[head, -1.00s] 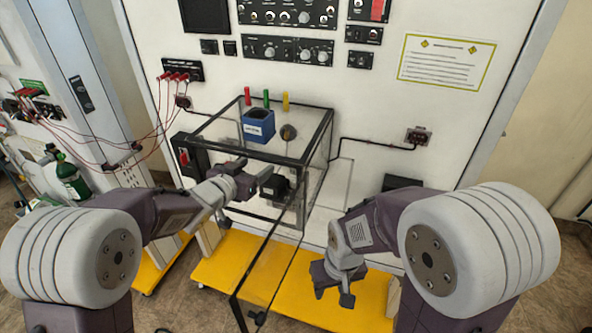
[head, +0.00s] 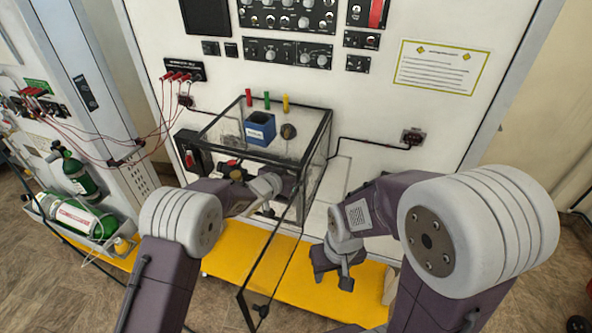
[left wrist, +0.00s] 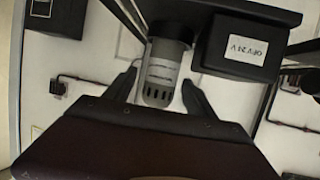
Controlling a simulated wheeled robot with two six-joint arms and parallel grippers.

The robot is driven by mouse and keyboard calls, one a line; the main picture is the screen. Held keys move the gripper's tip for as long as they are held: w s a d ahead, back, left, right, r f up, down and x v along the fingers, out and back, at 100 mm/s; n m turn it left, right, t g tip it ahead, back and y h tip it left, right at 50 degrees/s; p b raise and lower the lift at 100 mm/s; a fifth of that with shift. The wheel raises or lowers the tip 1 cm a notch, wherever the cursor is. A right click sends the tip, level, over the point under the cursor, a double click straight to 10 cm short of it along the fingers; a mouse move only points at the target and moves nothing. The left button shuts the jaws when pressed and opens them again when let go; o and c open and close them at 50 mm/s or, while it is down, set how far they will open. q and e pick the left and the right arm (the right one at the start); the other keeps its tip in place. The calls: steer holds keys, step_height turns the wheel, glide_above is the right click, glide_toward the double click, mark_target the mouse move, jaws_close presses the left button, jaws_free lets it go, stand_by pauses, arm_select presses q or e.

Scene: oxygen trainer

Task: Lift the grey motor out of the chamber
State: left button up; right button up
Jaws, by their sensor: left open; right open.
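The chamber (head: 318,150) is a clear box with black edges against the white panel. Its clear front door (head: 262,268) hangs open toward me. My left arm reaches through the open front, and the left gripper (head: 288,182) is inside, partly hidden behind the frame. In the left wrist view the grey motor (left wrist: 161,66), a slotted cylinder, stands between the two spread fingers of my left gripper (left wrist: 160,93). Gaps show on both sides, so it is not gripped. The motor cannot be made out in the head view. My right gripper (head: 334,280) is open and empty, right of the door.
A blue labelled box (head: 259,129) and red, green and yellow posts (head: 267,100) stand on the chamber top. A dark labelled box (left wrist: 240,47) is close beside the motor. A yellow base (head: 235,250) lies below.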

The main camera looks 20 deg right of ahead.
arm_select(q)
steer(key=shift+w+d+f, duration=0.2)
steer(key=shift+w+d, duration=0.05)
steer(key=shift+w, duration=0.05)
steer(key=shift+s, duration=0.1)
jaws_close()
steer(key=shift+r, duration=0.1)
